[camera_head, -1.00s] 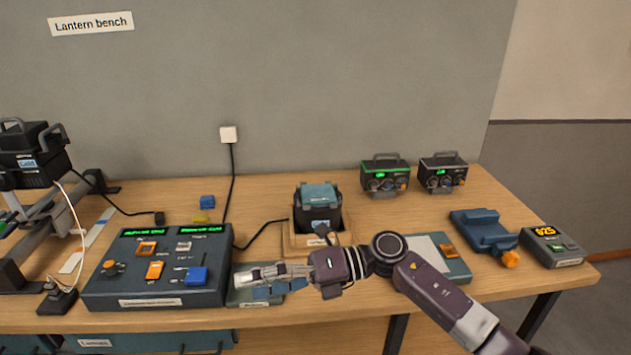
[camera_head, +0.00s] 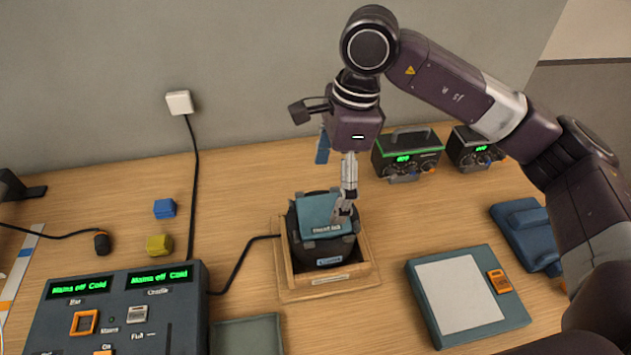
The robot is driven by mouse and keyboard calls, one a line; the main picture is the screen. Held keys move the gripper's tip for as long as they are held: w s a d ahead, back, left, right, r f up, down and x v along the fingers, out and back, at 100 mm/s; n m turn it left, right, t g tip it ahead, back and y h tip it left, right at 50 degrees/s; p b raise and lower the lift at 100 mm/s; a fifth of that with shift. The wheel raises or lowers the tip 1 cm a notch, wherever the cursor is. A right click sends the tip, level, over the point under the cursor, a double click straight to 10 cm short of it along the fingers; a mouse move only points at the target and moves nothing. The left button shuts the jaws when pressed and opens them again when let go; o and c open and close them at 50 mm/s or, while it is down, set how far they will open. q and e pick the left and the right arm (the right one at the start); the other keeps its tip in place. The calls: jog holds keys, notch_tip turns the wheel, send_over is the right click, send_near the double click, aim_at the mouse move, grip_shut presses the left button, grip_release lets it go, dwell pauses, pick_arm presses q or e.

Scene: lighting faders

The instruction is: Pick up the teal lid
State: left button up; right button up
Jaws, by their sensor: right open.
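The teal lid (camera_head: 326,213) sits on top of a dark, box-shaped lantern housing (camera_head: 318,247) that stands in a wooden cradle (camera_head: 291,284). My right gripper (camera_head: 345,212) comes down from above and points at the lid's right edge. Its jaws are open, and its fingertips are at or just above that edge; I cannot tell whether they touch it. The fingers cover a little of the lid's right side. My left gripper is not in view.
A control panel (camera_head: 195,335) with green displays stands at the lower left. A tray with a white pad (camera_head: 458,293) lies right of the cradle. Blue (camera_head: 164,208) and yellow (camera_head: 159,244) blocks lie left. Two meter boxes (camera_head: 408,154) stand behind. A black cable runs to the cradle.

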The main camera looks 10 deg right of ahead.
aim_at(323, 213)
jog(key=shift+w+d, duration=0.2)
jog(key=shift+w, duration=0.05)
jog(key=shift+f, duration=0.4)
jog(key=shift+s+a+f+p, duration=0.15)
jog(key=shift+s+f+p, duration=0.05)
jog(key=shift+f+p, duration=0.55)
jog(key=f, duration=0.1)
jog(key=f+p, duration=0.1)
jog(key=f, duration=0.1)
jog(key=f+p, duration=0.1)
jog(key=shift+w+a+f, duration=0.25)
jog(key=shift+f, duration=0.3)
jog(key=c, duration=1.2)
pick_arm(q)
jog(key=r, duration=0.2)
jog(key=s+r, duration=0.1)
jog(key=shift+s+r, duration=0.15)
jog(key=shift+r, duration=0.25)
pick_arm(e)
jog(key=shift+c, duration=0.6)
jog(key=shift+r, duration=0.1)
